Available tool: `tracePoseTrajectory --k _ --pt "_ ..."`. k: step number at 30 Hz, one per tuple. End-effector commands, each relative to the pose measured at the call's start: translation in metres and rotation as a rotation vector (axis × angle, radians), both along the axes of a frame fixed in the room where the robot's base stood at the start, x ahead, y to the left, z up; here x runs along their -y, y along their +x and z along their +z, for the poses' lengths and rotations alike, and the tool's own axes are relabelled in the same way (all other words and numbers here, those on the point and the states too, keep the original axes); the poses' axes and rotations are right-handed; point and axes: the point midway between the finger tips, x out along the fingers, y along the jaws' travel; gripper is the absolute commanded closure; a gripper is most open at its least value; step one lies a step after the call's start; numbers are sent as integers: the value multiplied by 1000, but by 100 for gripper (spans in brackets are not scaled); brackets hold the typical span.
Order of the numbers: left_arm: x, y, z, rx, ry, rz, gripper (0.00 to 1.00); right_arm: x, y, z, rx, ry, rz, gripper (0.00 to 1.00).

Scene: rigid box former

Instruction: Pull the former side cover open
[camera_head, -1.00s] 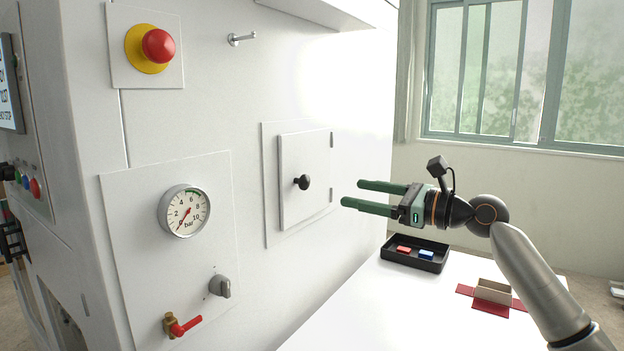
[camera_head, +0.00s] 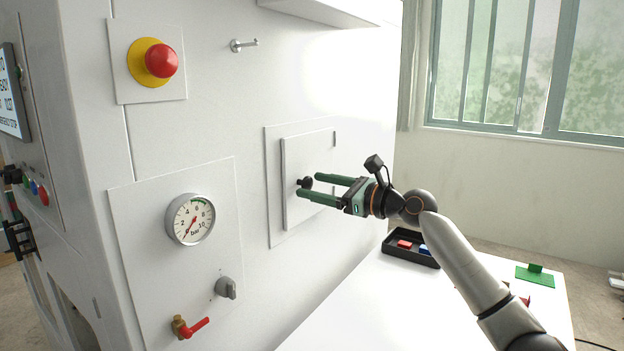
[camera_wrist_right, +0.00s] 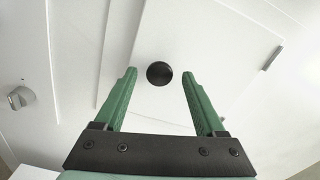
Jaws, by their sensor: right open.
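The former's side cover (camera_head: 292,205) is a white square panel on the machine wall, lying flat in its frame, with hinges on its right edge. Its round black knob (camera_head: 305,183) is near the cover's left side. My right gripper (camera_head: 307,186) is open with green fingers pointing at the cover, fingertips close to the knob. In the right wrist view the knob (camera_wrist_right: 159,73) appears between and slightly beyond the two open fingertips (camera_wrist_right: 160,72), touching neither. My left gripper is not in view.
A pressure gauge (camera_head: 190,219), a grey rotary knob (camera_head: 226,288), a red-handled valve (camera_head: 190,326) and an emergency stop button (camera_head: 160,61) sit left of the cover. A hook (camera_head: 244,45) is above. A black tray (camera_head: 408,258) stands on the white table (camera_head: 350,310) below my right arm.

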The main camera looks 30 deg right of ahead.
Motion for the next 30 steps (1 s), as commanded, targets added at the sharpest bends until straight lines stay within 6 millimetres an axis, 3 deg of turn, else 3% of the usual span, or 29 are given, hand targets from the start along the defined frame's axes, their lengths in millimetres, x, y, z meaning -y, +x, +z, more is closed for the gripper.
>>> tracePoseTrajectory --k 6,14,30 --pt "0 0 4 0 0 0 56 -6 13 0 -1 0 0 28" --pt "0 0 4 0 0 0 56 -6 14 -1 -1 -2 -1 28" --pt "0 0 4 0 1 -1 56 -6 14 0 -1 -1 0 87"
